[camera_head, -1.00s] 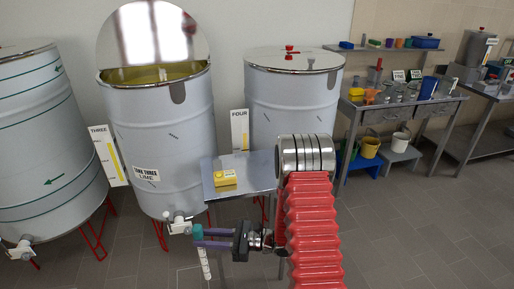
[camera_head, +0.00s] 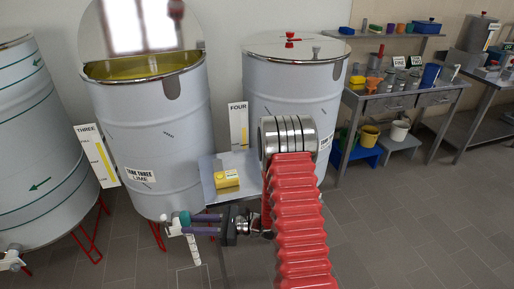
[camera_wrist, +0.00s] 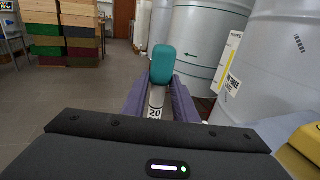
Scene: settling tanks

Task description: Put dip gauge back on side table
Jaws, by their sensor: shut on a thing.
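My gripper (camera_head: 205,222) is shut on the dip gauge, a white marked stick with a teal top. The gauge (camera_head: 195,246) hangs down from the purple fingers, slightly tilted, in front of tank three. In the wrist view the gauge's teal top (camera_wrist: 162,64) stands between the fingers, with a "20" mark below it. The side table (camera_head: 213,184) is a small grey-topped table between tanks three and four, behind my gripper. A yellow box (camera_head: 227,179) sits on it. My red arm sleeve hides the table's right part.
Tank three (camera_head: 150,125) stands open with its mirror-like lid raised and yellowish liquid inside. Its white tap (camera_head: 168,218) is close to my gripper. Tank four (camera_head: 290,90) is closed. A workbench (camera_head: 400,100) with jars stands at right. The floor in front is clear.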

